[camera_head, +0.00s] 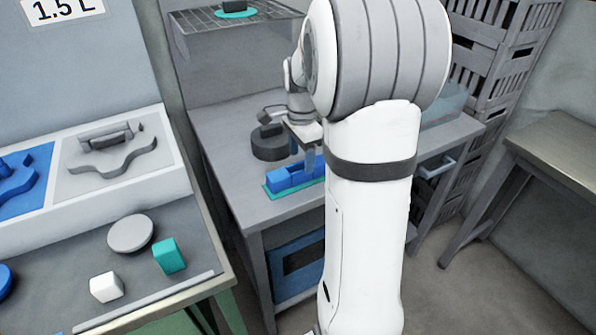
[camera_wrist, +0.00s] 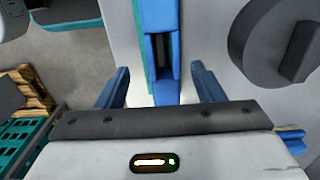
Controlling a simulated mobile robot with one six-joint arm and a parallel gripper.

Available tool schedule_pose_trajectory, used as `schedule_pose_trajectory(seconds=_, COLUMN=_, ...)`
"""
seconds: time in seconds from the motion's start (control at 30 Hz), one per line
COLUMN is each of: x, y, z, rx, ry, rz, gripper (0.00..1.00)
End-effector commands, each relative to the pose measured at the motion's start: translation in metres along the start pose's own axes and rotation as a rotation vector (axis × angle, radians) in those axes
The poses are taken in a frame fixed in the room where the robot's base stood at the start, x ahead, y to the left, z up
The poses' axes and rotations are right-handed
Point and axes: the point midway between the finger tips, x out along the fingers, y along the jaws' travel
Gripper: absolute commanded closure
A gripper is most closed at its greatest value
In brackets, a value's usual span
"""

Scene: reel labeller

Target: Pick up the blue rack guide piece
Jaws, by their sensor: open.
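The blue rack guide piece (camera_head: 290,178) is a long blue part with a hollow in its top. It lies on a teal mat (camera_head: 271,194) on the grey table, its right end hidden behind my arm. My gripper (camera_head: 310,156) is over the table, just above the piece's right part. In the wrist view the piece (camera_wrist: 158,14) runs down from the top edge to between the two blue fingers of my gripper (camera_wrist: 161,84). The fingers are apart, with a gap on each side of the piece. I cannot tell how high above it they are.
A dark grey round block (camera_head: 270,147) stands just behind the piece; it also shows in the wrist view (camera_wrist: 255,42). A wire shelf (camera_head: 205,19) hangs above the table. A left bench (camera_head: 195,235) holds small blocks and a disc. Grey crates (camera_head: 500,60) stand behind, right.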

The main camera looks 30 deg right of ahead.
Motion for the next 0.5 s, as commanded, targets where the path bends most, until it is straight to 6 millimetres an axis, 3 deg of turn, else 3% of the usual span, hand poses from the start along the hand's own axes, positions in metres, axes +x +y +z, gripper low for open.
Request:
schedule_pose_trajectory(seconds=0.3, x=0.045, y=-0.004, z=0.005, rx=-0.004, ry=-0.001, rz=0.003, gripper=0.38)
schedule_pose_trajectory(seconds=0.5, x=0.055, y=-0.005, z=0.005, rx=-0.005, ry=0.0, rz=0.0, gripper=0.38)
